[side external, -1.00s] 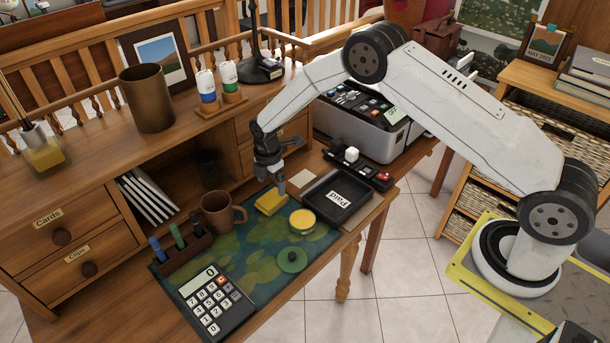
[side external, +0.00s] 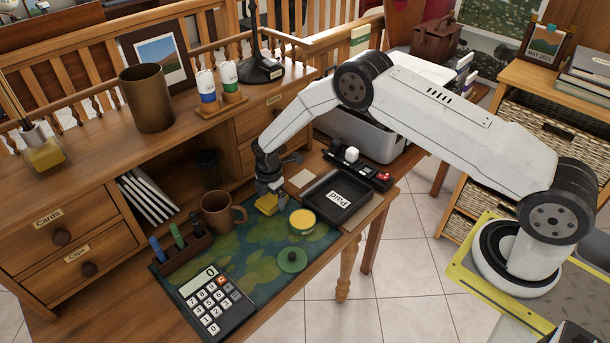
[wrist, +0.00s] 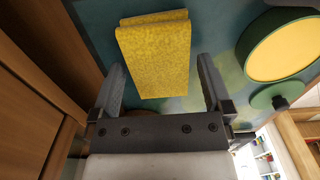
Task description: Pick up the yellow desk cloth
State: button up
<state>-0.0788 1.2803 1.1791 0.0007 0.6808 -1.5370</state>
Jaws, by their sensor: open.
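The yellow desk cloth (side external: 266,204) lies folded on the green-blue desk mat (side external: 250,262), between the brown mug and the round yellow-topped tin. In the wrist view the folded cloth (wrist: 156,55) lies ahead of and between my two fingers. My gripper (side external: 269,190) is just above the cloth in the side view and partly covers it. In the wrist view my gripper (wrist: 160,88) is open, one finger on each side of the cloth, with nothing held. I cannot tell whether the fingertips touch the mat.
The brown mug (side external: 217,211) stands close on the left. The tin (side external: 302,221) stands close on the right, with a green lid (side external: 292,259) in front. A black "Paid" tray (side external: 338,198) is farther right. A pen holder (side external: 184,252) and calculator (side external: 216,301) are on the left.

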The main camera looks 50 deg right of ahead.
dwell(0.5)
jog(key=c, duration=1.1)
jog(key=shift+r, duration=0.1)
jog(key=shift+r, duration=0.9)
jog(key=s+r, duration=1.1)
jog(key=s, duration=0.3)
jog(key=shift+d, duration=0.45)
